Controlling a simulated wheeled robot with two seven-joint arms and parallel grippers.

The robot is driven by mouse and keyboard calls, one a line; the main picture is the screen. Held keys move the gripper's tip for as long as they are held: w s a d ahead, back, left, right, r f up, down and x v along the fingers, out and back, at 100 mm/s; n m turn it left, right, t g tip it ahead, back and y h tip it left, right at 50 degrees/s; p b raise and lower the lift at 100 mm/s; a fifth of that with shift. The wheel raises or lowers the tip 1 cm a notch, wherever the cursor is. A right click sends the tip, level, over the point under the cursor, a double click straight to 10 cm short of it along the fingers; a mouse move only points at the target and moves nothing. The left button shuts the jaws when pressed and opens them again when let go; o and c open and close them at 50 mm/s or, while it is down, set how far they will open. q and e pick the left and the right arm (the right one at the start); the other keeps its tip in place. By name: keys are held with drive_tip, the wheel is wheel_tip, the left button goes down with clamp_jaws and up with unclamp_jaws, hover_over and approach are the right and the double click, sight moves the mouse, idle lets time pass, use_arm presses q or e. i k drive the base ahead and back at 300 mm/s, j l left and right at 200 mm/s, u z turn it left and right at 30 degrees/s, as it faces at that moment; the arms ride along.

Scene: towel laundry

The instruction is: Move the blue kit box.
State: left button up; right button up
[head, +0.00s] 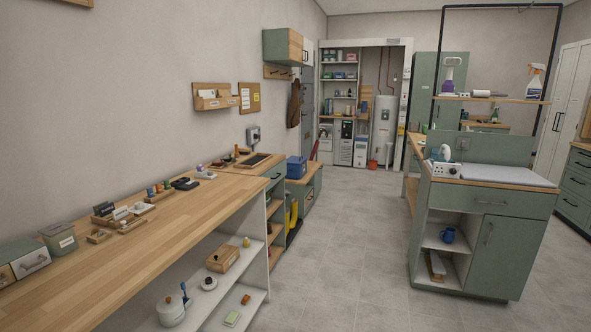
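A blue box (296,167), which looks like the kit box, sits in the middle distance at the far end of the left-hand counters. It appears to rest on the wooden top of a low cabinet (311,172), beyond the long wooden counter. It is small in view, so its handle and lid details are hard to make out. Neither of my grippers shows in the head view, and nothing is seen touching the box.
A long wooden counter (150,237) with small items runs along the left wall, with open shelves below. A green island (483,234) stands at the right. The grey tiled floor (345,240) between them is clear, leading to a utility alcove (362,110).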

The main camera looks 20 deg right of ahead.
sight(297, 172)
drive_tip(key=i+l+z, duration=0.35)
drive_tip(key=i, duration=0.2)
drive_tip(key=i+l+z, duration=0.35)
drive_tip(key=i, duration=0.25)
drive_tip(key=i+z, duration=0.35)
drive_tip(key=i, duration=2.25)
drive_tip(key=i+u, duration=0.25)
drive_tip(key=i, duration=0.4)
drive_tip(key=i+l+u, duration=0.2)
drive_tip(key=i, duration=0.45)
drive_tip(key=i+l+u, duration=0.15)
drive_tip(key=i+u, duration=0.25)
drive_tip(key=i+l+u, duration=0.25)
drive_tip(key=u, duration=0.2)
drive_tip(key=i+l+u, duration=0.25)
drive_tip(key=u, duration=0.15)
drive_tip(key=i+l+u, duration=0.15)
drive_tip(key=l+u, duration=0.3)
drive_tip(key=i+l+u, duration=0.15)
drive_tip(key=l, duration=0.35)
drive_tip(key=l+u, duration=0.2)
drive_tip(key=l, duration=0.3)
drive_tip(key=i, duration=0.05)
